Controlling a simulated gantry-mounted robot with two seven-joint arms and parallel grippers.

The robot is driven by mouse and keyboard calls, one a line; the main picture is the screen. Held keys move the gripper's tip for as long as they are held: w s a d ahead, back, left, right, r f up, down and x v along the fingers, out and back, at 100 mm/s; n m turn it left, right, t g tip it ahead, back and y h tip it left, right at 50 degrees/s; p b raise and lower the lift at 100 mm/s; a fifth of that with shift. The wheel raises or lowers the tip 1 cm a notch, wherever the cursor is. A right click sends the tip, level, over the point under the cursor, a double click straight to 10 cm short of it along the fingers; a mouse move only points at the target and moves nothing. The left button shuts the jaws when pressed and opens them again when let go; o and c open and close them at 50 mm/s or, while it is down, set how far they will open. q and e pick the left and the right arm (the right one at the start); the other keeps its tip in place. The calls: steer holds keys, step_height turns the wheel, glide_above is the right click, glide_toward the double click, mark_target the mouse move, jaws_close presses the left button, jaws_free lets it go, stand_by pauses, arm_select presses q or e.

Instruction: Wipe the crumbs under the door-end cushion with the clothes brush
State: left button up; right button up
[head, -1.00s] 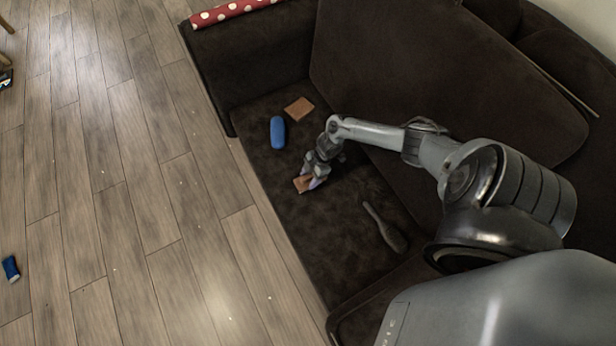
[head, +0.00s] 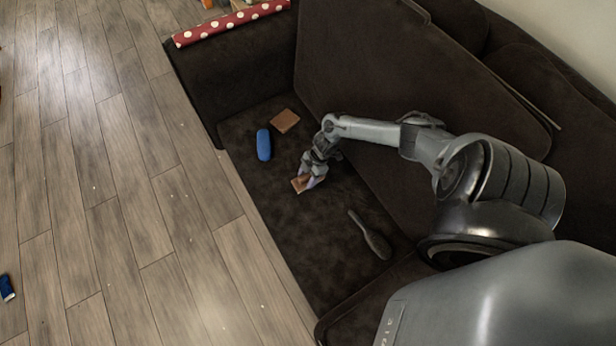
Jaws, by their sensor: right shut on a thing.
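The clothes brush (head: 376,241), dark with a thin handle, lies on the bare seat base (head: 315,240) of the dark brown sofa. A large dark cushion (head: 390,75) leans tilted up against the sofa back. My right gripper (head: 309,182) is shut on a small brown flat thing (head: 299,185), perhaps a wallet, and seems to hold it just above the seat. The brush lies to the right of and nearer than this gripper, apart from it. I cannot make out crumbs on the dark seat. My left gripper is not in view.
A blue oblong case (head: 263,145) and another brown flat thing (head: 285,121) lie on the seat beyond the gripper. A red dotted roll (head: 230,24) lies on the sofa arm. A blue object (head: 6,288) lies on the open wooden floor.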

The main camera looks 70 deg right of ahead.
mark_target(306, 175)
steer(key=p+v, duration=0.2)
steer(key=v, duration=0.1)
steer(key=shift+w+a, duration=0.1)
steer(key=shift+a, duration=0.15)
steer(key=shift+r+p, duration=0.35)
steer(key=shift+p, duration=0.1)
steer(key=shift+w+a+r, duration=0.1)
steer(key=shift+w+r, duration=0.05)
